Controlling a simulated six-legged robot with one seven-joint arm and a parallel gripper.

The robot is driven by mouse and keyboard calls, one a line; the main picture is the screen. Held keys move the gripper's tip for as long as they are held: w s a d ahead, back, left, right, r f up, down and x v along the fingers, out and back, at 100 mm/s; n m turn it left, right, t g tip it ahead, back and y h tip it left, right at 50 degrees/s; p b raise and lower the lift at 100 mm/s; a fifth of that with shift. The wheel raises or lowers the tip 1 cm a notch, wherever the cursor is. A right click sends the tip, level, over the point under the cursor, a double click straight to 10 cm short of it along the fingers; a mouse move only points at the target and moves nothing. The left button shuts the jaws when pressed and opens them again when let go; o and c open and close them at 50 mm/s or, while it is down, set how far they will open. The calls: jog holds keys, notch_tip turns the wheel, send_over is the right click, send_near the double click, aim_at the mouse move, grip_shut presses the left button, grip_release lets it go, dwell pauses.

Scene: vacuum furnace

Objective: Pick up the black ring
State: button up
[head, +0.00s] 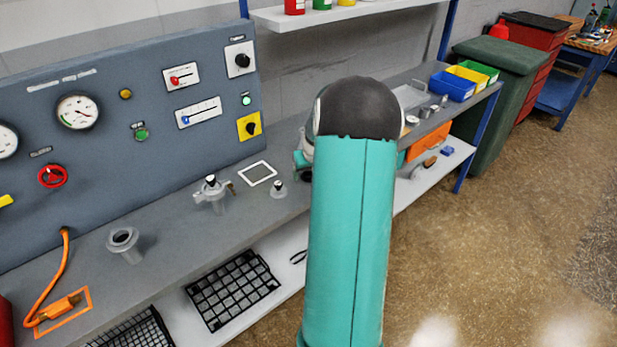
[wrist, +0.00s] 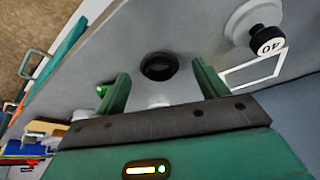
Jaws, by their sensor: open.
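The black ring (wrist: 159,67) lies on the grey bench top in the wrist view, with a dark round opening. My gripper (wrist: 163,82) is open, its two green fingers spread apart. The ring shows just beyond the fingertips, roughly centred between them, and nothing is held. I cannot tell how high the fingers are above the bench. In the head view my teal arm covers much of the bench, and only a small part of the gripper end (head: 302,160) shows at its left side.
A small knobbed piece (head: 278,189) and a metal fitting (head: 212,194) stand left of my arm. The control panel (head: 130,120) rises behind the bench.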

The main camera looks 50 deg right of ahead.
jog(key=shift+w+d+f, duration=0.15)
jog(key=shift+f, duration=0.3)
jog(key=shift+c, duration=0.2)
jog(key=c, duration=1)
